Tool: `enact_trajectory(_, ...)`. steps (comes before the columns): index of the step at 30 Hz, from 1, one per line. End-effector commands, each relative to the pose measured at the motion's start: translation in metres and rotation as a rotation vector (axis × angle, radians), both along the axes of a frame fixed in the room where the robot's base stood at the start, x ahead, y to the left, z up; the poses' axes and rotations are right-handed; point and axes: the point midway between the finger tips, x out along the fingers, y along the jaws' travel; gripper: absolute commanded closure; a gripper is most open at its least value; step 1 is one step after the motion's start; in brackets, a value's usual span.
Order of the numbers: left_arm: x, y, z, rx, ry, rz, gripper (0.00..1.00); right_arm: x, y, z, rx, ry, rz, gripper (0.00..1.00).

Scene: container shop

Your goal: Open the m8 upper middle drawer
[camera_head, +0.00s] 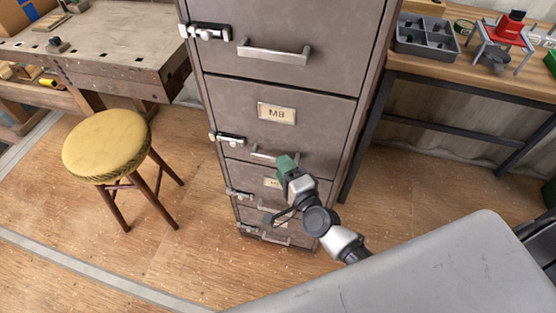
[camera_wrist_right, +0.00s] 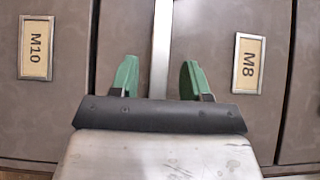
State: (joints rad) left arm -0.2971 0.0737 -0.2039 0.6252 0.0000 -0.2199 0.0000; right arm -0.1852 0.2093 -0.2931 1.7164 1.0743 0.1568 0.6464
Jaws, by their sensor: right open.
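The M8 drawer (camera_head: 240,118) is a brown metal front in a tall filing cabinet, and it looks shut, flush with the cabinet. Its M8 label (camera_head: 277,113) also shows in the right wrist view (camera_wrist_right: 248,63). Its silver bar handle (camera_head: 262,154) is near the drawer's lower edge. My right gripper (camera_head: 287,163) has green fingertips and is at the right part of this handle. In the right wrist view my open right gripper (camera_wrist_right: 160,80) has one finger on each side of the handle bar (camera_wrist_right: 162,45). I cannot tell whether they touch it. My left gripper is not in view.
A latch (camera_head: 230,138) sits at the M8 drawer's left edge. The drawer below carries an M10 label (camera_wrist_right: 36,47). A yellow stool (camera_head: 107,146) stands left of the cabinet, a workbench (camera_head: 110,52) behind it. A table (camera_head: 470,75) with a grey tray stands right.

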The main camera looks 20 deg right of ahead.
Motion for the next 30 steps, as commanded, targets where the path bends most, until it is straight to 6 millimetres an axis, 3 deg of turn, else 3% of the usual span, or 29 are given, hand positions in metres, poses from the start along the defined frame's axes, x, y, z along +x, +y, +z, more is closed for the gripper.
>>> enact_trajectory(6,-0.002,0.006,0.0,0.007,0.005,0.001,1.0,0.025,0.005,0.0,0.001,-0.001,0.0,0.53)
enact_trajectory(17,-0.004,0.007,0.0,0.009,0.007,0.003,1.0,0.029,0.006,0.0,0.0,0.001,0.001,0.53)
enact_trajectory(26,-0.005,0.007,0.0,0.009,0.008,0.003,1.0,0.029,0.006,-0.001,0.0,0.001,0.001,0.99)
enact_trajectory(30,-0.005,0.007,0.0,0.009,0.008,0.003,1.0,0.029,0.006,-0.001,-0.001,0.001,0.001,1.0)
